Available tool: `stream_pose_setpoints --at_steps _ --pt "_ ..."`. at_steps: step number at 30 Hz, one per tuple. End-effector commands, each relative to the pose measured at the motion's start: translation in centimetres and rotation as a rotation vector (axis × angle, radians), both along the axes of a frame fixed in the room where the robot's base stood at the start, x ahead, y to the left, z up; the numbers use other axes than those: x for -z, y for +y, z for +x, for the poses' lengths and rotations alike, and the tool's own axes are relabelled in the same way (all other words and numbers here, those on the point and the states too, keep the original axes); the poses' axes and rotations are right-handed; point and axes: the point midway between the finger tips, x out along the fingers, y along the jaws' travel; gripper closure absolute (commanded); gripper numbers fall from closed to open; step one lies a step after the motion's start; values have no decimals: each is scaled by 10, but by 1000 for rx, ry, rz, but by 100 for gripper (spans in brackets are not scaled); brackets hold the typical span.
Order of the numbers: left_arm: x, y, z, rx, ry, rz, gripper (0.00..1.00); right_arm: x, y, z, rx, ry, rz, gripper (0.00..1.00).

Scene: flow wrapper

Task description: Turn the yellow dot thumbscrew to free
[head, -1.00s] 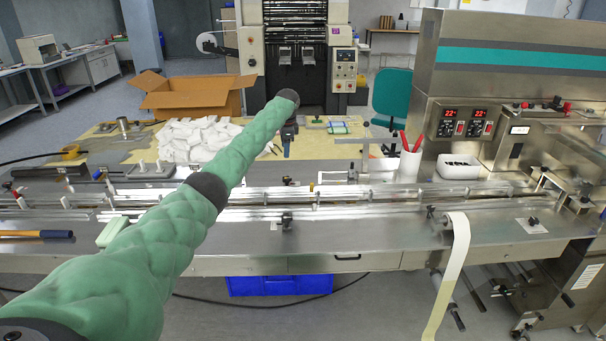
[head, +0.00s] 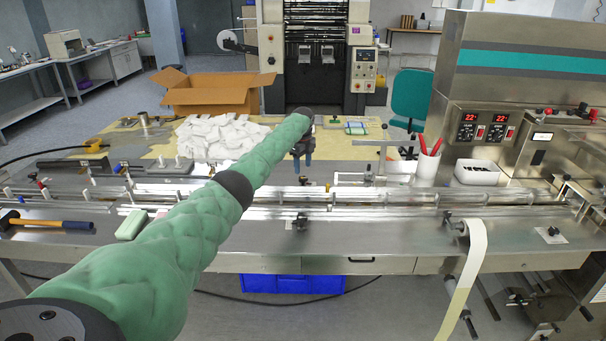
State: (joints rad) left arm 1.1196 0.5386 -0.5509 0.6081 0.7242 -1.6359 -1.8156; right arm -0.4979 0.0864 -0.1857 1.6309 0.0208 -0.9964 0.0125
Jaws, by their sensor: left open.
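My left arm reaches across the machine bed from the lower left. My left gripper (head: 302,160) is at its far end, pointing down above the back of the guide rails, with its two fingers slightly apart and nothing seen between them. A small yellowish piece (head: 327,187) stands on the rails just right of and below the gripper; it is too small to tell whether it is the yellow dot thumbscrew. My right gripper is not in view.
Long metal rails (head: 390,197) run across the bed. A hammer (head: 50,223) and a green block (head: 132,225) lie at the left front. The front bed is mostly clear.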

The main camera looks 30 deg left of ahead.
Motion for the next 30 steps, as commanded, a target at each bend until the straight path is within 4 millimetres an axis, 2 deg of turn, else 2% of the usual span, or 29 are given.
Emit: stream_pose_setpoints --at_steps 10,15,22,28,29,30 --pt "42 0 0 -2 1 -1 44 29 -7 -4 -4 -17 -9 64" --pt "49 0 0 -1 -1 0 44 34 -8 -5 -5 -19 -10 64" --pt "50 0 1 -1 -1 0 44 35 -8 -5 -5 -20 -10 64" --pt "50 0 1 -1 -1 0 84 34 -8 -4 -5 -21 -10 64" --pt "50 0 1 -1 -1 0 89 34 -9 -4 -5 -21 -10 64" --pt "50 0 1 -1 -2 0 89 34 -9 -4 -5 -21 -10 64"
